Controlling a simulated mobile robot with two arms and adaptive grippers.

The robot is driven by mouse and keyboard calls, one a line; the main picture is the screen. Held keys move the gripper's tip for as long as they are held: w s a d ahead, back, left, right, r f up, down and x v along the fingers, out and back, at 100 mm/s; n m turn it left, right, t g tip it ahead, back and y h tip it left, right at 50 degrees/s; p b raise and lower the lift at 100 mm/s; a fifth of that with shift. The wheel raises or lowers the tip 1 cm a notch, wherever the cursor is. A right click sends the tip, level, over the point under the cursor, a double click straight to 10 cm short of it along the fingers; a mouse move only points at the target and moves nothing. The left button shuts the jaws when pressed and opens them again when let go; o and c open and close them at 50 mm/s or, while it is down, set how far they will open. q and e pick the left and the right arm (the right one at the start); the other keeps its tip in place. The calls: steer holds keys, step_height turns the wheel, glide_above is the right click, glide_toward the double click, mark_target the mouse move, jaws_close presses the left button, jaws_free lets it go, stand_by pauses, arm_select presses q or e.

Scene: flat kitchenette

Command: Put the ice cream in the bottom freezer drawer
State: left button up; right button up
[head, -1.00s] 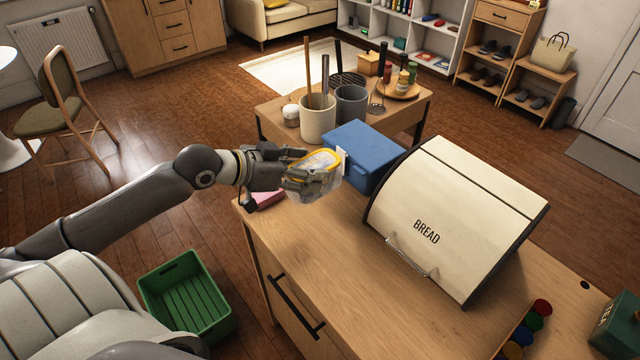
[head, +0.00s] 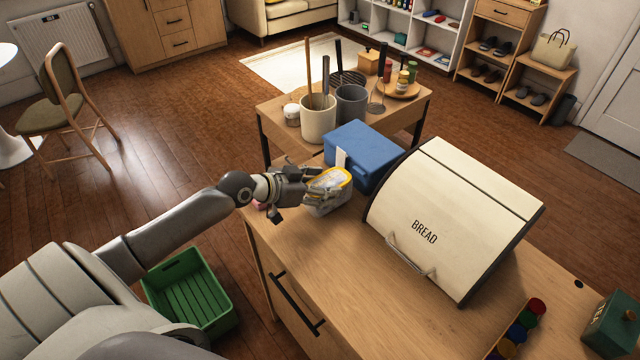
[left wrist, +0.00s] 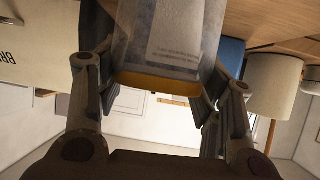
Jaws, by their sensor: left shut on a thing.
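My left gripper (head: 305,187) is shut on a pale tub with a yellow rim (head: 328,192), which looks like the ice cream. It holds the tub over the left end of the wooden counter, in front of the blue box. In the left wrist view the tub (left wrist: 165,40) sits between the two fingers of the left gripper (left wrist: 160,95), its yellow edge towards the camera and a printed label on its side. I cannot tell whether the tub touches the counter. No freezer drawer shows in these views. My right gripper is not in view.
A cream bread box (head: 450,225) stands on the counter (head: 330,265), right of the tub. The blue box (head: 362,152) stands close behind it. Two utensil pots (head: 318,120) stand on a small table beyond. A green crate (head: 190,295) lies on the floor.

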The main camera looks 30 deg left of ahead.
arm_select(q)
steer(key=shift+f, duration=0.1)
steer(key=o, duration=1.5)
